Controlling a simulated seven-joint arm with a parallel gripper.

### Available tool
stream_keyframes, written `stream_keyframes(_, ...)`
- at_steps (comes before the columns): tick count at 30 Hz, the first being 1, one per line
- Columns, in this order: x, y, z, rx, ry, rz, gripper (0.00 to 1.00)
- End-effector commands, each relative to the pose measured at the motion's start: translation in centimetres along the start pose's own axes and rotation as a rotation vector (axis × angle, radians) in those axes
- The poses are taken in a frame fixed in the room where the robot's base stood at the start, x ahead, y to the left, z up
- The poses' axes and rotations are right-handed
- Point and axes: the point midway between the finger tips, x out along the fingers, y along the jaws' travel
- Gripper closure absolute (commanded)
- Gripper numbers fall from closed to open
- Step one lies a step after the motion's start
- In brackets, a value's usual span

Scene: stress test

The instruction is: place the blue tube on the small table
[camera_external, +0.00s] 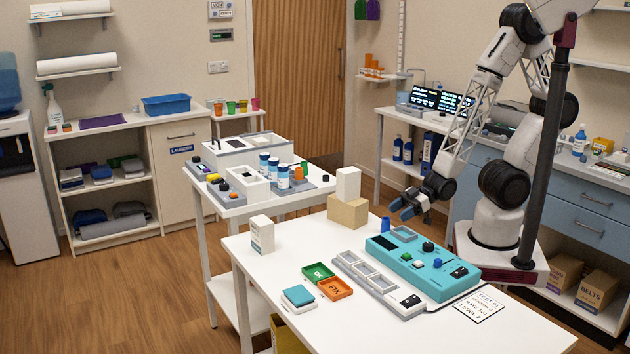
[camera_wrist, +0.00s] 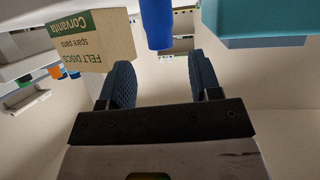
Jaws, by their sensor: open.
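A small blue tube (camera_external: 386,224) stands upright on the white front table (camera_external: 225,330), between a tan box and the teal device. My gripper (camera_external: 408,208) is open and empty, just above and to the right of the tube. In the wrist view the blue tube (camera_wrist: 157,22) lies beyond my open fingers (camera_wrist: 160,85), roughly in line with the gap between them. Which surface is the small table is unclear. A low white table (camera_external: 238,113) with coloured cups stands at the back wall, and a white table (camera_external: 318,208) with jars stands behind the front one.
The tan box (camera_external: 347,211) with a white box (camera_external: 348,184) on top stands close left of the tube. The teal device (camera_external: 420,262) is close in front. A grey tray row (camera_external: 362,272) lies beside the device.

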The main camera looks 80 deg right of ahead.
Motion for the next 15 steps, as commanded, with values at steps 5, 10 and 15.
stream_keyframes(5,-0.1,0.7,-0.5,0.003,-0.019,0.018,0.42)
stream_keyframes(10,-0.5,2.8,-2.0,0.015,-0.08,0.072,0.42)
stream_keyframes(15,-2.0,6.0,-4.3,0.047,-0.19,0.158,0.42)
